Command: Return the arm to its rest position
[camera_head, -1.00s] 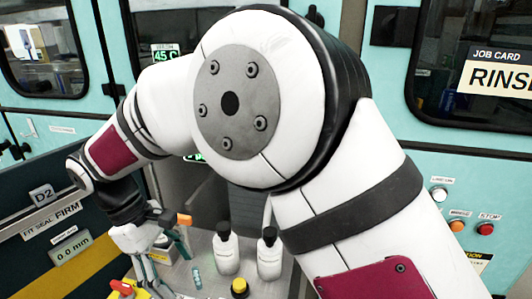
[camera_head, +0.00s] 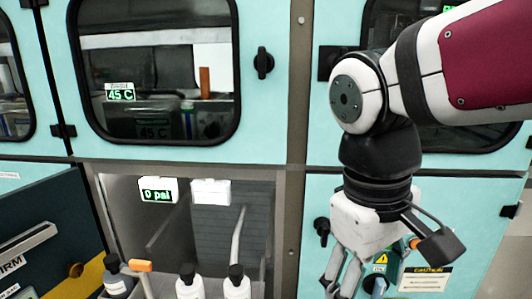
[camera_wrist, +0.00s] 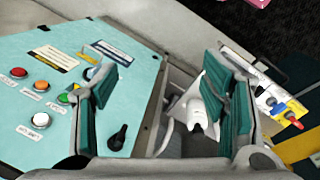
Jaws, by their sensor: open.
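My gripper (camera_head: 342,276) hangs at the lower right in the head view, its fingers pointing down in front of the teal cabinet. Its lower end is cut off by the frame edge. In the wrist view my gripper (camera_wrist: 160,98) has its two green-padded fingers wide apart, with nothing held between them. The arm is folded above it, with a white and maroon link reaching to the upper right.
White bottles with black caps (camera_head: 237,284) stand at the bottom centre, below an open bay with a 0 psi display (camera_head: 158,190). A teal panel with coloured buttons (camera_wrist: 40,86) lies at left in the wrist view. A dark panel (camera_head: 45,235) is at the left.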

